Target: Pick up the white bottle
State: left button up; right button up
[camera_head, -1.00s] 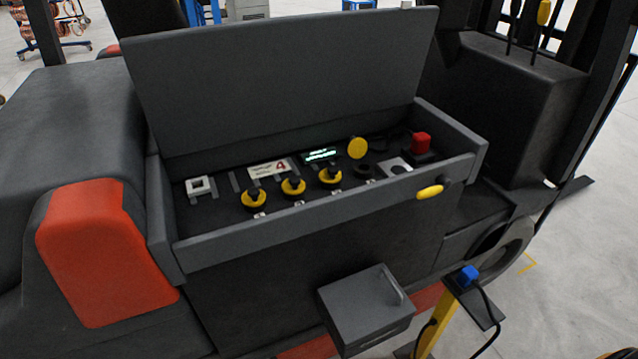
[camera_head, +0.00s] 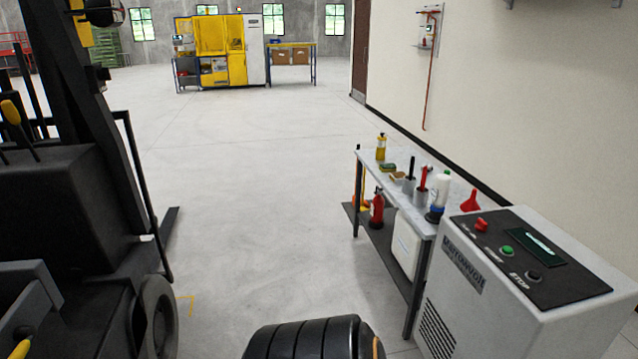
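A white bottle (camera_head: 441,191) stands upright on the narrow workbench (camera_head: 373,156) along the right wall. It is near the bench's close end, and a dark blue item beside its base partly covers it. Neither of my grippers is in view, so nothing shows of what they hold.
The bench also holds a yellow bottle (camera_head: 381,148), a sponge, cups with tools and a red funnel (camera_head: 471,201). A grey control cabinet (camera_head: 520,270) stands close at right. A forklift (camera_head: 70,200) fills the left.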

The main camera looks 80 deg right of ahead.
aim_at(440, 193)
jog(key=z, duration=3.55)
jog(key=i+z, duration=0.1)
jog(key=i, duration=0.25)
jog(key=i+j, duration=0.2)
jog(key=i, duration=0.15)
jog(key=l+z, duration=0.05)
